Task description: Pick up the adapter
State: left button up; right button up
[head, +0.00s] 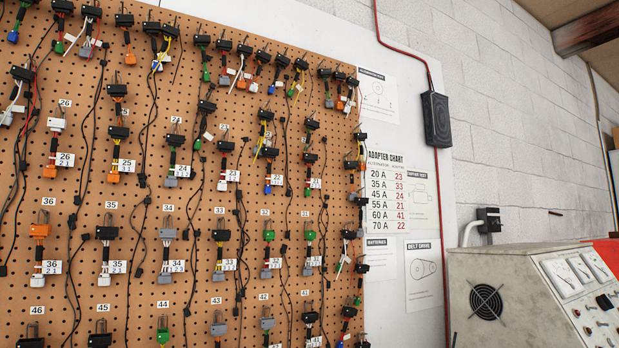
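Many wired adapters hang on hooks on a brown pegboard (185,112) that fills the left of the head view. Numbered tags mark them, among them the adapter tagged 36 (40,231) with an orange top and the adapter tagged 35 (106,233) with a black top. The adapter tagged 34 (168,234) has a grey top, and the one tagged 26 (56,124) has a white top. An adapter chart (388,190) on the wall pairs amperes with numbers: 20 A 23, 35 A 33, 45 A 24, 55 A 21, 60 A 41, 70 A 22. Neither gripper shows.
A beige test machine (505,290) with gauges and knobs stands at the lower right. A black box (436,119) with a red cable is on the white wall panel. Posters (423,272) hang below the chart. Black cords dangle between the adapters.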

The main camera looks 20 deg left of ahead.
aim_at(310, 157)
jog(key=i+l+u, duration=0.15)
jog(key=i+l, duration=0.15)
jog(key=i, duration=0.15)
jog(key=i+l+u, duration=0.15)
jog(key=i+l, duration=0.15)
jog(key=i, duration=0.1)
